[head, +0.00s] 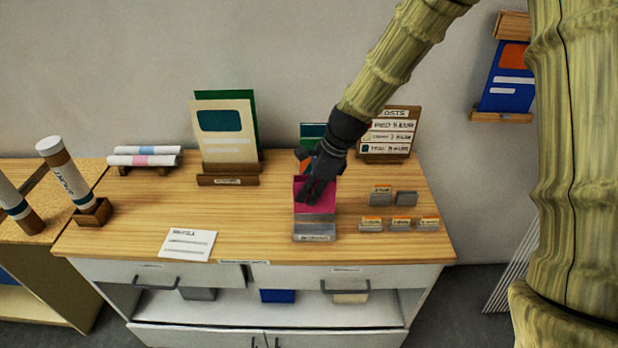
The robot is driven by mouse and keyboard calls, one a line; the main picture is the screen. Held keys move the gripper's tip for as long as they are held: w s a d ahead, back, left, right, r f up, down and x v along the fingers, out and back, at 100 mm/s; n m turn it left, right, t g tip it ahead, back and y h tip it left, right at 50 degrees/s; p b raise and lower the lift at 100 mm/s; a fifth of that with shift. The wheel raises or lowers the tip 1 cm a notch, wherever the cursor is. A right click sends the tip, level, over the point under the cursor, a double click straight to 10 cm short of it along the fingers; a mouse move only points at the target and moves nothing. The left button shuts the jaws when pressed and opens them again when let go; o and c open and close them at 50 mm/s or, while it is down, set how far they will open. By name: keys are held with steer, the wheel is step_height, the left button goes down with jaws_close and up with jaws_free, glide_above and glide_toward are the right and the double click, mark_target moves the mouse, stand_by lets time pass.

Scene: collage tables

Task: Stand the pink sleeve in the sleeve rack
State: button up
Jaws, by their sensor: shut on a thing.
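The pink sleeve (325,207) is near the middle of the table, below and partly behind my gripper (314,194). My gripper is shut on the sleeve, pointing down, and its fingers cover the sleeve's upper middle. A grey, labelled holder (314,238), which looks like the sleeve rack, stands directly in front of the sleeve's lower edge. I cannot tell whether the sleeve's bottom is inside a rack slot or just above it.
A wooden stand (229,181) holds tall cards at the left, with a paper sheet (187,244) in front. Small labelled blocks (400,224) stand at the right, before a price board (389,134). A teal card (312,130) is partly hidden behind my gripper.

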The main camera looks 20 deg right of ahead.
mark_target(309, 211)
steer(key=shift+a+r, duration=0.15)
steer(key=shift+d+f+b, duration=0.4)
steer(key=shift+f+b, duration=0.55)
steer(key=shift+a+f+b, duration=0.1)
steer(key=shift+f+b, duration=2.7)
steer(key=shift+f, duration=0.15)
steer(key=shift+a+p, duration=0.1)
steer(key=shift+p, duration=0.3)
steer(key=shift+f, duration=0.25)
steer(key=shift+f, duration=0.65)
